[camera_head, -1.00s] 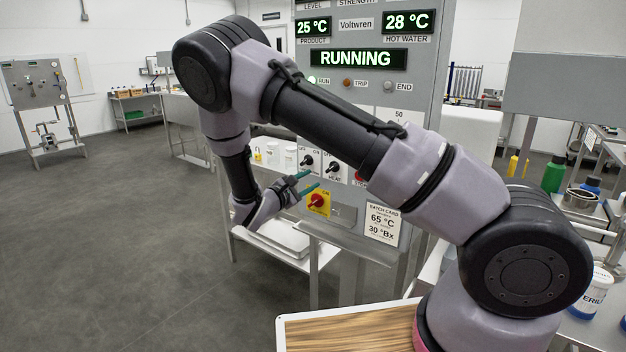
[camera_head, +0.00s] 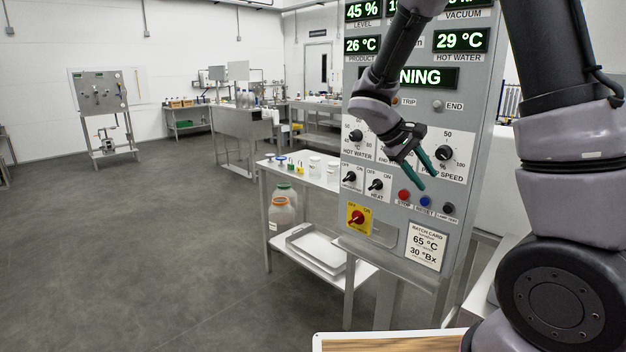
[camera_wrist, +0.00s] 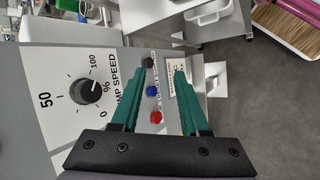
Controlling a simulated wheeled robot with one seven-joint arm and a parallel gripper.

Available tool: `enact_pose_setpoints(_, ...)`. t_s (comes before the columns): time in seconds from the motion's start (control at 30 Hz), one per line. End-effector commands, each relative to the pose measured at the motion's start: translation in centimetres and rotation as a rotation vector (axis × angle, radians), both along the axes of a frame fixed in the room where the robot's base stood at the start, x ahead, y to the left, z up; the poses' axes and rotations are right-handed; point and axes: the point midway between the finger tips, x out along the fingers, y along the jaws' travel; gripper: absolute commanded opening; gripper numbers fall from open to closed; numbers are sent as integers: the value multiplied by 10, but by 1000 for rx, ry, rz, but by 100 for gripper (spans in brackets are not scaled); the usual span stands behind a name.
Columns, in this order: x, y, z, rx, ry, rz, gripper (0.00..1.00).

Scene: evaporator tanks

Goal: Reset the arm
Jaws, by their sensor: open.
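My gripper (camera_head: 419,172) is open and empty in front of the grey control panel (camera_head: 467,190), with its green fingers pointing down and to the right. In the wrist view the two fingers (camera_wrist: 165,75) are spread apart. The pump speed knob (camera_wrist: 86,92) lies to their left. The blue button (camera_wrist: 153,91) and red button (camera_wrist: 156,117) show between them. The panel display (camera_head: 430,77) is partly hidden by my arm and shows "NING". The red and yellow switch (camera_head: 357,217) and two black switches (camera_head: 375,185) are below and left of my gripper.
A steel side table (camera_head: 268,205) with jars and a lower tray (camera_head: 318,250) stands left of the panel. A wooden-topped surface (camera_head: 390,343) is at the bottom edge. The grey floor (camera_head: 130,230) on the left is clear.

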Motion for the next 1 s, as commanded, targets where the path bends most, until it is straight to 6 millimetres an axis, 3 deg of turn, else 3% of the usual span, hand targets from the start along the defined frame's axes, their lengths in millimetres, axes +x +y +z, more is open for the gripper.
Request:
enact_pose_setpoints(0.23,-59,-10,52,376,-144,-234,45)
enact_pose_setpoints(0.6,-135,5,129,855,-465,-467,45)
enact_pose_setpoints(0.8,-162,16,157,1018,-625,-528,45)
enact_pose_setpoints(1.0,-171,21,167,1078,-688,-545,45)
